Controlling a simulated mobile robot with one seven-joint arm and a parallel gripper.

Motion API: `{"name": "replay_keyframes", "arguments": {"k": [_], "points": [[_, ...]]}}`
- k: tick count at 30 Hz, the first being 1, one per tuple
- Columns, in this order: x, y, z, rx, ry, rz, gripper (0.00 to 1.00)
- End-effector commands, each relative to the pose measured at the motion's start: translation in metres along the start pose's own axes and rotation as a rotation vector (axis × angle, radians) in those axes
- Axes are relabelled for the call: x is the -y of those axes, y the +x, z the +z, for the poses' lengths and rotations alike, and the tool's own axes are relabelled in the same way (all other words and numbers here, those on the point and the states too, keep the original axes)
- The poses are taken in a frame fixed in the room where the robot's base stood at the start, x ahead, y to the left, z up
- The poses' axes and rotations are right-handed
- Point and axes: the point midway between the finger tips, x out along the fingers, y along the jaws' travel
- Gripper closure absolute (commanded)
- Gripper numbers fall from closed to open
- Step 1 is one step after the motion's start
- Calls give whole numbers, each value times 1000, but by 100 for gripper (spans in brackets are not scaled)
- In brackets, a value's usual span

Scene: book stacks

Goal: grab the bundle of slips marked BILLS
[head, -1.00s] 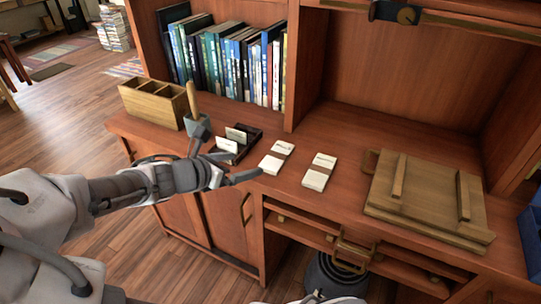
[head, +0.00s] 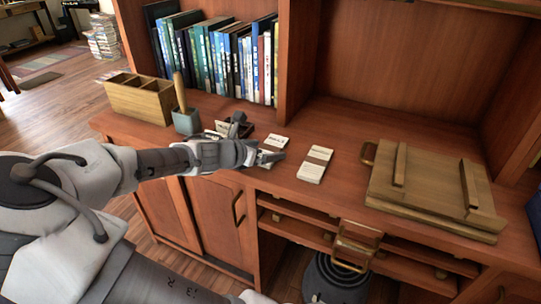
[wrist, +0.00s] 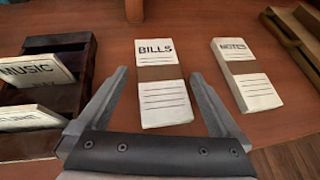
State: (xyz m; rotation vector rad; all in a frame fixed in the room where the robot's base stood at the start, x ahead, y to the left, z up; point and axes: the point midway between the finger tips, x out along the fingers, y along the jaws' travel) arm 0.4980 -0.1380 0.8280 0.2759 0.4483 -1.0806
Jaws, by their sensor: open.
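The BILLS bundle (wrist: 161,103) is a white stack of slips with a brown band around it. It lies flat on the wooden desk, and the wrist view shows it between and beyond my gripper's fingers (wrist: 160,76). In the head view, the bundle (head: 276,140) is partly hidden by my gripper (head: 268,157), which is at its near side. My gripper is open and empty, with one finger on each side of the bundle in the wrist view. I cannot tell the exact height of the fingers above the desk.
A similar NOTES bundle (wrist: 246,77) lies close on the right. A dark tray (wrist: 82,107) with cards, one marked MUSIC (wrist: 35,74), stands on the left. A wooden board (head: 428,196) lies farther right. Books (head: 220,55) stand behind, near a compartmented box (head: 142,98).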

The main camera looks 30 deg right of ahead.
Motion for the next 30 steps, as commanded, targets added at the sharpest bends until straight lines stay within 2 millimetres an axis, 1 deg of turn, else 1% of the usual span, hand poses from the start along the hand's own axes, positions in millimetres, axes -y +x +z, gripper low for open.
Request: {"name": "replay_keyframes", "arguments": {"k": [1,3,9,11,12,17,21,23,30], "points": [[0,4,-1,1,0,-1,0],[0,6,0,1,0,0,0],[0,6,0,0,0,1,0],[0,6,0,0,0,0,9],[0,6,0,0,0,0,16],[0,6,0,0,0,0,45],[0,6,0,0,0,0,70],[0,6,0,0,0,0,80],[0,6,0,0,0,0,80]]}}
